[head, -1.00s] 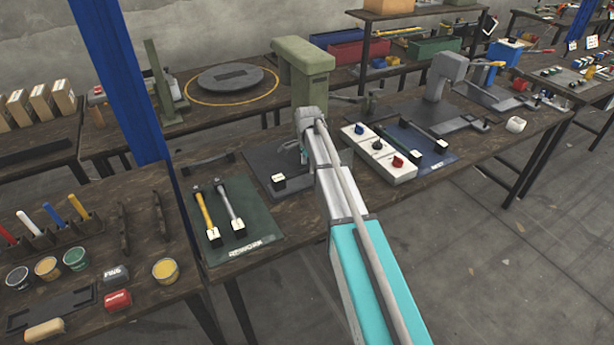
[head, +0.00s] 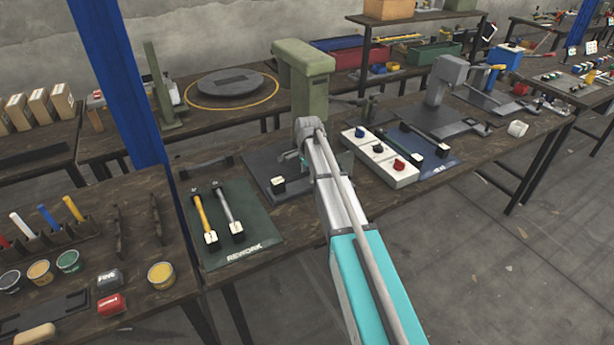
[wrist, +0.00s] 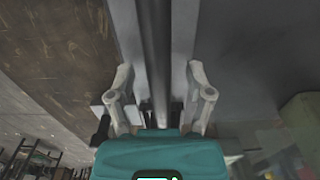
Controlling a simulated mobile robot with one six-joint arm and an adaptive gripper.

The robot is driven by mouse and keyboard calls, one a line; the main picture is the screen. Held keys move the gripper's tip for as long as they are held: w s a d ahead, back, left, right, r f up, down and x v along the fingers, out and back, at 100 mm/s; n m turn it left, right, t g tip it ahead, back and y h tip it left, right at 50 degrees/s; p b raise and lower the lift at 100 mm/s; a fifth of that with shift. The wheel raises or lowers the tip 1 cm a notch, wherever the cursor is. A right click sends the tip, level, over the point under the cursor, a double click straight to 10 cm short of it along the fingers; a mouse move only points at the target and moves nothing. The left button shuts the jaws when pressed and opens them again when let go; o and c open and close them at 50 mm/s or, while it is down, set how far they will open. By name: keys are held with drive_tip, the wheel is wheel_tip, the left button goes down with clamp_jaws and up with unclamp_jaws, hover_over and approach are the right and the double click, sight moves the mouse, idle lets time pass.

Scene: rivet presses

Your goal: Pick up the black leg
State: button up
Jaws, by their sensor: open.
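My gripper (wrist: 160,100) shows in the wrist view with its two pale fingers apart. A long dark bar (wrist: 154,45) runs between and beyond them, with grey surfaces on both sides. I cannot tell whether this bar is the black leg, or whether the fingers touch it. In the head view my arm ends over the grey press plate, and the gripper is mostly hidden behind it. A black block with a white top (head: 278,184) sits on that plate.
A green press (head: 303,65) stands behind my arm. A white button box (head: 380,158) is at its right. A green rework mat (head: 258,232) with a yellow leg (head: 203,217) and a grey leg (head: 228,209) is at its left. A blue post (head: 120,80) rises further left.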

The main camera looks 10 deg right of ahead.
clamp_jaws()
drive_tip(key=shift+r, duration=0.1)
idle(0.5)
wheel_tip(320, 180, up, 10)
drive_tip(key=p, duration=1)
idle(0.5)
